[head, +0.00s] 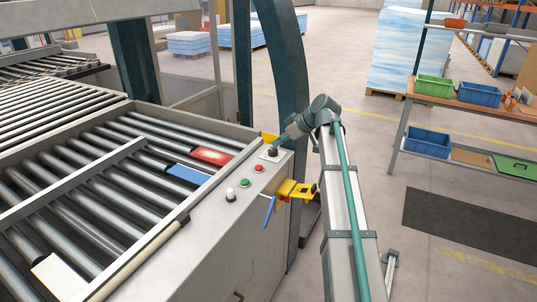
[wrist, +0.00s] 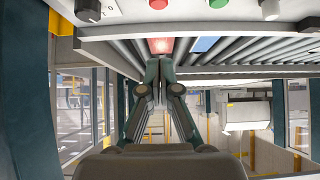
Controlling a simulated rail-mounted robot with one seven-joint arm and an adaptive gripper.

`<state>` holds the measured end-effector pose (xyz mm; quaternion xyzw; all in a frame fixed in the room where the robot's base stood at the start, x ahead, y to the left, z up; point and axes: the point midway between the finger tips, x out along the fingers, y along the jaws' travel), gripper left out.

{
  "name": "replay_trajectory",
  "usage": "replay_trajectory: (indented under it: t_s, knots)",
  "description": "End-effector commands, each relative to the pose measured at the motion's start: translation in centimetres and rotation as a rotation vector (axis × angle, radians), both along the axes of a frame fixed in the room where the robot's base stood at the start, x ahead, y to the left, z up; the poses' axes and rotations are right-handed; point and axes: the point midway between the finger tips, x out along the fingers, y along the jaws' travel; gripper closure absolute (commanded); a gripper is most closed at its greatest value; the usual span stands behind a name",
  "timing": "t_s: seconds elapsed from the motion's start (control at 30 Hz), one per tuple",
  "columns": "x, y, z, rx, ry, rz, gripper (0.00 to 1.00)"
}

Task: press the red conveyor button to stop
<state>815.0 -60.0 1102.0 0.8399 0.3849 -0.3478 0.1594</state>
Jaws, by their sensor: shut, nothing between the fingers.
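The red button (head: 258,168) is on the top edge panel of the conveyor's side housing, between a black knob (head: 270,152) and a green button (head: 245,183). In the wrist view the red button (wrist: 158,4) is cut by the top edge, with the green button (wrist: 270,9) to its right and the black knob (wrist: 87,10) to its left. My gripper (wrist: 160,67) is shut and empty, its fingertips together and apart from the red button in the picture. In the head view my gripper (head: 283,139) is near the black knob, beyond the red button; its fingertips are hard to make out.
A white-topped knob (head: 230,194) stands beside the green button. A yellow bracket with a blue handle (head: 295,190) juts from the housing. A dark post (head: 283,60) rises behind the panel. Red (head: 212,156) and blue (head: 188,174) pieces lie by the rollers. Open floor lies right.

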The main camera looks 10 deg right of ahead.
Motion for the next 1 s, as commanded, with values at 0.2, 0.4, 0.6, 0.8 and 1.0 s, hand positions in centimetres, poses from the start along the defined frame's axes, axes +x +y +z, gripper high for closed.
replay_trajectory:
  t_s: [0.2,0.4,0.6,0.8,1.0]
  knots:
    - [1.2,1.5,-1.7,0.001,0.002,0.002,1.0]
    - [3.1,3.6,-4.4,0.001,0.003,0.001,1.0]
    - [4.5,5.3,-7.2,0.0,0.003,0.0,1.0]
    - [4.4,5.2,-9.5,0.001,0.002,-0.001,1.0]
    - [4.4,5.2,-10.6,0.0,-0.001,-0.001,1.0]
